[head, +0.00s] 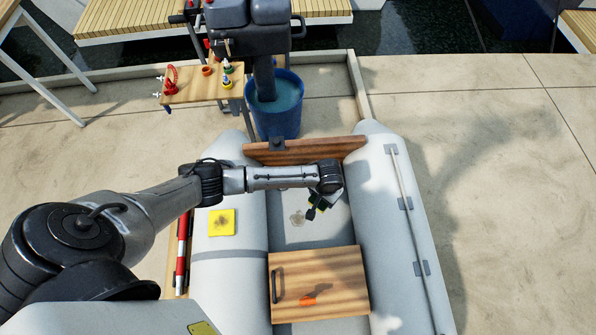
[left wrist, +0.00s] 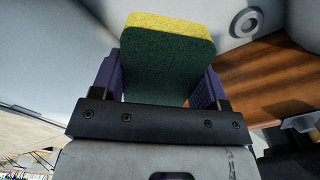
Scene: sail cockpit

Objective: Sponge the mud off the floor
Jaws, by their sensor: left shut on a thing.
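The dinghy floor (head: 310,238) is the grey strip between the two tubes. A faint brownish patch (head: 297,218) on it looks like the mud. My left gripper (head: 318,208) reaches in over the left tube and is just right of that patch. It is shut on a sponge, which shows in the left wrist view (left wrist: 165,62) with a yellow layer and a dark green layer between the two jaws. In the head view the sponge is small and mostly hidden by the gripper. I cannot tell whether it touches the floor. My right gripper is not in view.
A wooden hatch board (head: 335,272) with an orange item (head: 312,299) covers the near floor. A wooden transom (head: 300,151) closes the far end. A blue bucket (head: 277,120) of water stands beyond it. A yellow square (head: 221,222) lies on the left tube.

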